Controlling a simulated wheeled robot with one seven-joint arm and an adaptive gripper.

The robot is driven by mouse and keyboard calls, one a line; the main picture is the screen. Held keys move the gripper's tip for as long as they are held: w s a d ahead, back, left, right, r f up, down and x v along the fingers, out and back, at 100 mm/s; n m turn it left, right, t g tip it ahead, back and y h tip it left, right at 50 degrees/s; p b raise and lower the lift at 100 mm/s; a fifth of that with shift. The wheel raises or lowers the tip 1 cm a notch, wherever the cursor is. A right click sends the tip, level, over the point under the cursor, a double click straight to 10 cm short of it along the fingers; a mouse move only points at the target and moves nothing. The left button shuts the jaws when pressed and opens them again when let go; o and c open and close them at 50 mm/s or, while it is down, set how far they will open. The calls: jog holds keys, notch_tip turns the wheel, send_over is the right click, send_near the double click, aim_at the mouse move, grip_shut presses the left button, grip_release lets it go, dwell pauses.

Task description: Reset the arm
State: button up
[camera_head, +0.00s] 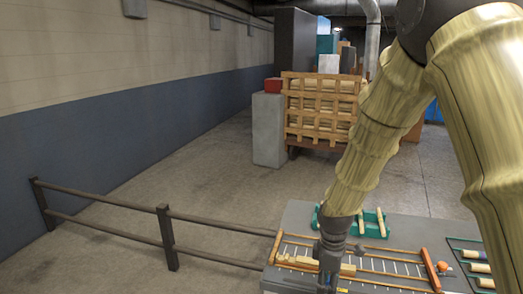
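My arm comes in from the upper right with tan covers and reaches down to the grey worktable (299,213). My gripper (328,284) is at the bottom of the picture, low over an orange-framed board with white marks (382,267). Its fingers are small and dark, partly cut off by the lower edge, so I cannot tell whether they are open or shut. Pale wooden pieces (300,262) lie on the board beside the gripper. I cannot tell whether the gripper touches any of them.
A green tray (374,231) with pale turned pieces is behind the board. A green rack (462,252) with several pieces and an orange ball (442,266) are at right. A dark railing (165,238) stands left. A slatted wooden crate (318,108) and grey box (268,130) stand behind.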

jog(key=s+d+f+m, duration=0.1)
jog(key=s+f+m, duration=0.3)
jog(key=s+f, duration=0.55)
jog(key=s+d+f+m, duration=0.1)
jog(key=s+f+m, duration=0.35)
jog(key=f, duration=0.75)
jog(key=s+d+f+m, duration=0.1)
jog(key=s+f, duration=0.3)
jog(key=s, duration=0.6)
jog(key=s+d+f+m, duration=0.1)
jog(key=s+f+m, duration=0.3)
jog(key=s, duration=0.7)
jog(key=shift+s+f, duration=0.2)
jog(key=shift+f, duration=0.35)
jog(key=shift+m, duration=0.25)
jog(key=shift+c, duration=0.4)
